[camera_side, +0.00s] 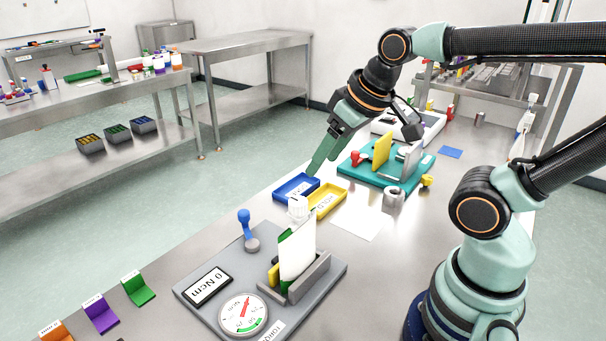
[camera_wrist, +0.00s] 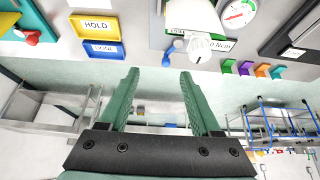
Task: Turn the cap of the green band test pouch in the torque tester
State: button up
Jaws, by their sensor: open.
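The torque tester (camera_side: 215,308) is a grey plate with a round dial and a "0 Ncm" display near the front of the bench. A white pouch (camera_side: 297,254) with a green band stands upright in its grey holder. Its white ribbed cap (camera_side: 298,208) is at the top; the cap also shows in the wrist view (camera_wrist: 200,46). My gripper (camera_side: 316,168) is above and behind the tester, near the blue tray, apart from the cap. In the wrist view my gripper (camera_wrist: 160,85) has its two green fingers spread with nothing between them.
A blue-knobbed post (camera_side: 245,228) stands on the tester beside the pouch. A blue tray (camera_side: 283,192) and yellow HOLD tray (camera_side: 340,196) lie behind it. A teal fixture (camera_side: 365,175) with a yellow plate stands farther back. Green, purple and orange stands (camera_side: 101,313) line the front left edge.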

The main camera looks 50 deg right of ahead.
jog(key=shift+o, duration=0.4)
jog(key=n+g, duration=0.6)
jog(key=n, duration=0.5)
send_near(298, 201)
notch_tip(298, 201, down, 9)
jog(key=shift+s+r, duration=0.1)
jog(key=shift+s, duration=0.05)
grip_shut()
jog(key=shift+m, duration=0.3)
